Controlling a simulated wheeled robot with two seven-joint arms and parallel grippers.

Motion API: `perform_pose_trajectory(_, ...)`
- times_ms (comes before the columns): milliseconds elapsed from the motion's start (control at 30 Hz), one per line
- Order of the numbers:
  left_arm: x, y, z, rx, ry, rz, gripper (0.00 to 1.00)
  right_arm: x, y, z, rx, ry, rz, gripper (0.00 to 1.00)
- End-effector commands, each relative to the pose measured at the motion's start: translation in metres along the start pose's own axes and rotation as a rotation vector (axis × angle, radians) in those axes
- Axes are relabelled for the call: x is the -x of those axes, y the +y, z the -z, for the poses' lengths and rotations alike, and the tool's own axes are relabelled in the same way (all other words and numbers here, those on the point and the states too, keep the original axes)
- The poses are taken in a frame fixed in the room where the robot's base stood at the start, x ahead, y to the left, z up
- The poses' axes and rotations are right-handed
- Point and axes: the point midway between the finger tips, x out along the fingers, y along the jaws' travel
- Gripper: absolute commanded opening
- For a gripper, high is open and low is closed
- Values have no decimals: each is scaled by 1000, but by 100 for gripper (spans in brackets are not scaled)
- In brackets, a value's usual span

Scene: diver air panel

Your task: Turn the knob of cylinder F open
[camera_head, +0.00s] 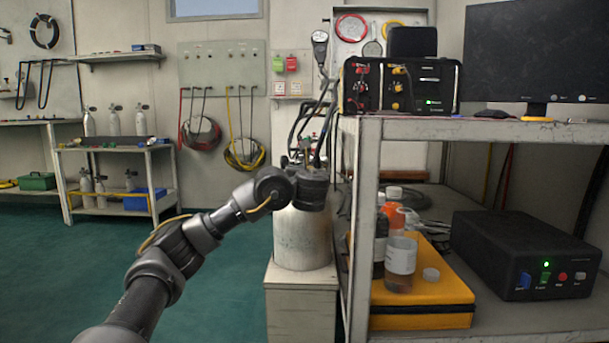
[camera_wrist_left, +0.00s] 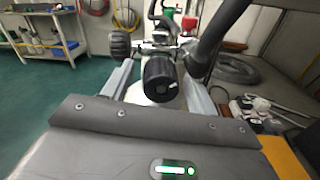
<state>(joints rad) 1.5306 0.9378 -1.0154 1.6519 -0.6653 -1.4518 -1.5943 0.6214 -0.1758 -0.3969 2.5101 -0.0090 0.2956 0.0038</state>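A pale grey cylinder (camera_head: 302,240) stands on a white stand right of centre in the head view; its top is largely hidden behind my left wrist. In the left wrist view, a black knob (camera_wrist_left: 160,78) faces the camera on metal valve fittings (camera_wrist_left: 160,45). A second black ribbed knob (camera_wrist_left: 120,43) sits to its left. No letter F is readable. My left gripper (camera_wrist_left: 160,92) is open, its two grey fingers apart on either side of the nearer knob; I cannot tell whether they touch it. My right gripper is not in view.
A metal shelf unit (camera_head: 362,230) stands close to the right of the cylinder, with an orange case (camera_head: 425,310), bottles and a black power box (camera_head: 525,255). Black hoses (camera_wrist_left: 215,40) run close beside the valve. Open green floor lies to the left.

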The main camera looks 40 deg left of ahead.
Motion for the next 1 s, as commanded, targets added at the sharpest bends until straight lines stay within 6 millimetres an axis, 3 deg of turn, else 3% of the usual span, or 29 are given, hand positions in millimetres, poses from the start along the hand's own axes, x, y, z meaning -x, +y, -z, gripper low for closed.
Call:
perform_pose_trajectory(33,0,0,0,0,0,0,51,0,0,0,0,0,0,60)
perform_pose_trajectory(333,0,0,0,0,0,0,14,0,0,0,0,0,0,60)
perform_pose_trajectory(667,0,0,1,57,-2,0,14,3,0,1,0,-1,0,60)
perform_pose_trajectory(1000,0,0,3,311,-12,-1,14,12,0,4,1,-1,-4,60)
